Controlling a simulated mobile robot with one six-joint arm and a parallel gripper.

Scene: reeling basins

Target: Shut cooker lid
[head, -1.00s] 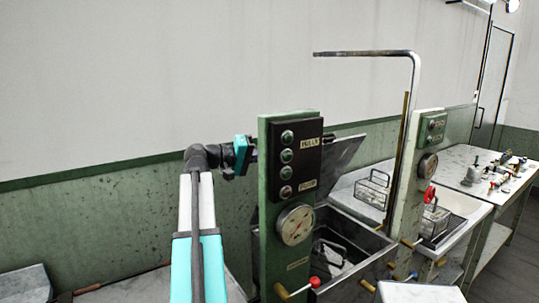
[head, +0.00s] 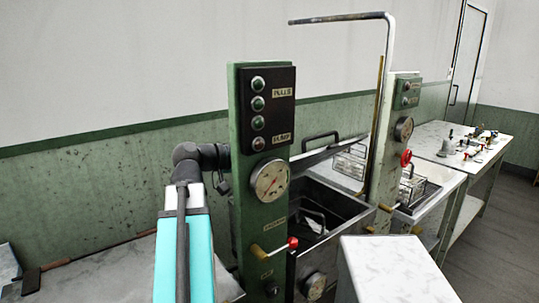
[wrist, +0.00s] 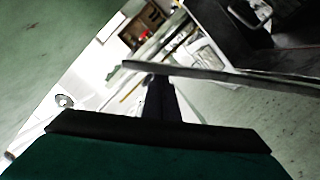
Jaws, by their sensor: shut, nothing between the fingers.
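The cooker (head: 345,205) is an open steel basin behind the green control post in the head view, with a wire basket inside. Its grey lid (head: 322,154) is partly lowered, still tilted above the opening, and has a dark handle (head: 320,136) on top. In the wrist view the lid seems to be the thin dark edge (wrist: 230,75) crossing the fingers. My gripper (wrist: 159,86) is shut and empty, close to that edge; I cannot tell whether it touches. In the head view the green post hides my gripper.
The green control post (head: 246,190) with buttons and gauge stands between my arm and the basin. A red-knobbed valve (head: 292,243) sticks out from it. A bent pipe (head: 386,80) rises behind. A second basin (head: 430,195) and a cluttered table (head: 435,137) lie right.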

